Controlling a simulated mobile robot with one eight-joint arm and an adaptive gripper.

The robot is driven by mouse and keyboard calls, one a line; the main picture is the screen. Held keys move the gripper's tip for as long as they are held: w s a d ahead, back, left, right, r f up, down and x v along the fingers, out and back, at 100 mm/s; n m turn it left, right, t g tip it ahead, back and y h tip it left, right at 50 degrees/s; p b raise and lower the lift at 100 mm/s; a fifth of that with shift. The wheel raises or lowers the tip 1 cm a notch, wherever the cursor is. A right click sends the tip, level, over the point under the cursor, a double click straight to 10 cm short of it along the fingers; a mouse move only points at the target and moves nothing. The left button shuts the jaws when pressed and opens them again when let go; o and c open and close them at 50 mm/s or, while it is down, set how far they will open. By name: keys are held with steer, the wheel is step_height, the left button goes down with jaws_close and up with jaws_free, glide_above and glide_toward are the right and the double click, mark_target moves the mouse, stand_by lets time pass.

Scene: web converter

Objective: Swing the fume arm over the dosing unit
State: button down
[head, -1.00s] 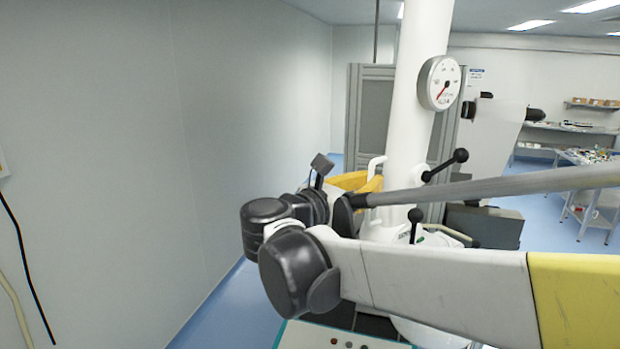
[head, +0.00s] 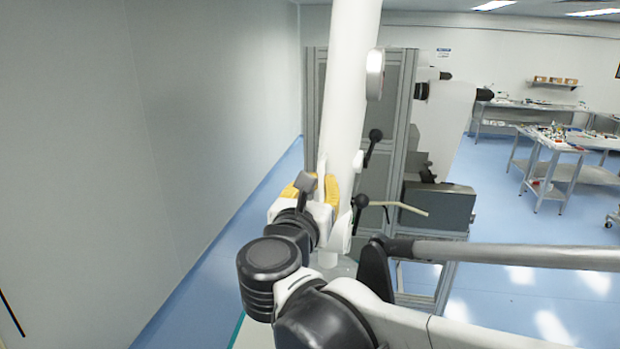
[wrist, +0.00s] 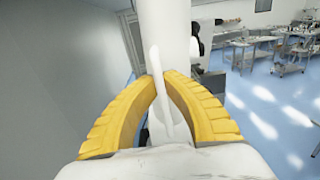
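The fume arm (head: 347,90) is a thick white tube that leans slightly in the head view, with a gauge (head: 375,74) seen nearly edge-on. It also fills the top middle of the wrist view (wrist: 163,25). My gripper (head: 325,185) has yellow fingers at the tube's lower part. In the wrist view my gripper (wrist: 161,82) has its fingers bowed in around a slim white handle (wrist: 162,95) on the tube, their tips closed against it. I cannot tell which thing is the dosing unit.
A grey-framed cabinet (head: 340,110) stands behind the tube, with a grey box (head: 437,205) to its right. A bare wall (head: 210,120) runs along the left. Worktables (head: 570,140) with small items stand at the back right. Blue floor lies open between.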

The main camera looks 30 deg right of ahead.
steer(key=shift+s+d, duration=0.2)
steer(key=shift+s, duration=0.25)
steer(key=c, duration=1.6)
jaws_free()
steer(key=shift+o, duration=0.5)
steer(key=shift+s+d, duration=0.1)
steer(key=shift+s, duration=0.1)
steer(key=shift+w, duration=0.1)
steer(key=v, duration=1.2)
